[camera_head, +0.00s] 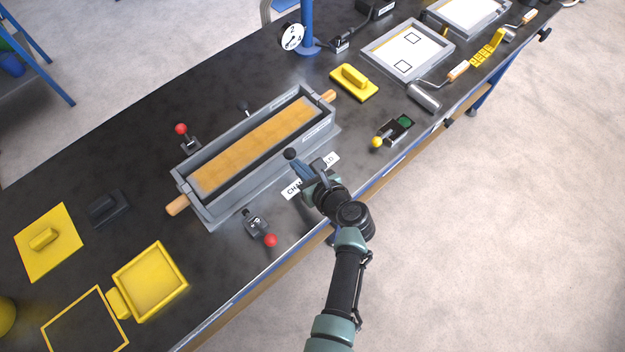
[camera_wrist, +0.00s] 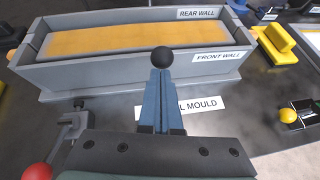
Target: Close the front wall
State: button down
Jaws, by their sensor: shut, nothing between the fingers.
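The channel mould is a long grey trough with a tan filling. Its front wall (camera_wrist: 150,72), labelled FRONT WALL, stands upright along the near side in the wrist view; the front wall also shows in the head view (camera_head: 262,165). The rear wall (camera_wrist: 120,20) runs along the far side. My gripper (camera_head: 293,160) is shut and empty, just in front of the front wall near its right part. In the wrist view my gripper (camera_wrist: 162,85) points at the wall, with a black ball (camera_wrist: 162,57) at its tip. I cannot tell whether it touches the wall.
A red-knobbed clamp (camera_head: 257,226) stands in front of the mould, and another (camera_head: 187,140) behind it. A yellow-knobbed device (camera_head: 391,134) and a yellow float (camera_head: 353,82) lie right. A yellow tray (camera_head: 150,281) lies at the left front.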

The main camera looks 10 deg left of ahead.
jog(key=shift+w+a+r+p, duration=0.4)
jog(key=shift+a+p, duration=0.05)
jog(key=shift+p, duration=0.05)
jog(key=shift+a, duration=0.1)
dwell(0.3)
